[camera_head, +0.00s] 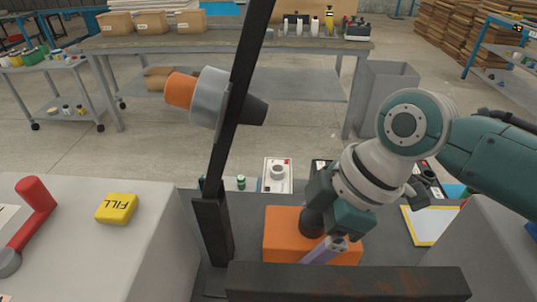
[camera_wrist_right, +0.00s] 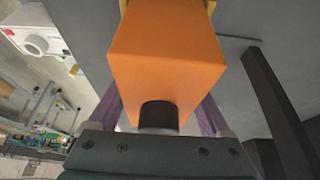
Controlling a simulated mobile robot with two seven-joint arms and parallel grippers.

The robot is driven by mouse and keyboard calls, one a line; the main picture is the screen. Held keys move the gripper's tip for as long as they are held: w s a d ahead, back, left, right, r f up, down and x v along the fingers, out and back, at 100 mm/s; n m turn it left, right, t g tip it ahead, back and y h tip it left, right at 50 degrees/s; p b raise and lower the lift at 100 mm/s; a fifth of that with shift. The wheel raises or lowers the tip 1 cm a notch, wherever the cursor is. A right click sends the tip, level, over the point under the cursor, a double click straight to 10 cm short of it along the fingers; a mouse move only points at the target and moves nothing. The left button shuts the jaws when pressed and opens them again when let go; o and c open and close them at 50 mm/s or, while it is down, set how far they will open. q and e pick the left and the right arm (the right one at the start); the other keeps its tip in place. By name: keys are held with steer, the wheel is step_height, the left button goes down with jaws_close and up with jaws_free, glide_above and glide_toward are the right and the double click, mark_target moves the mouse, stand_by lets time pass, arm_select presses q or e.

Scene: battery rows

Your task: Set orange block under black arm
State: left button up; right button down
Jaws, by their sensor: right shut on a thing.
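The orange block (camera_head: 285,231), with a short black knob on top, is at the lower middle of the head view. My right gripper (camera_head: 323,248) reaches it from above right and is shut on it. One purple finger shows across its near face. In the right wrist view the block (camera_wrist_right: 168,60) fills the middle between both fingers. The black arm (camera_head: 245,70) slants upward left of the block and carries a grey cylinder with an orange end. Its foot is a dark post (camera_head: 213,235). I cannot tell whether the block touches the surface below. My left gripper is not in view.
A dark rusty beam (camera_head: 345,283) crosses in front of the block. A grey cabinet (camera_head: 140,245) at left bears a yellow FILL block (camera_head: 117,208) and a red lever (camera_head: 36,200). A white device (camera_head: 278,174) stands behind. A yellow-framed panel (camera_head: 429,225) lies at right.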

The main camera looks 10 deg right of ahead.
jaws_free()
steer(key=shift+f, duration=0.1)
steer(key=shift+d+r, duration=0.15)
steer(key=shift+r, duration=0.35)
steer(key=p+v, duration=0.2)
steer(key=v, duration=0.9)
steer(key=shift+r, duration=0.15)
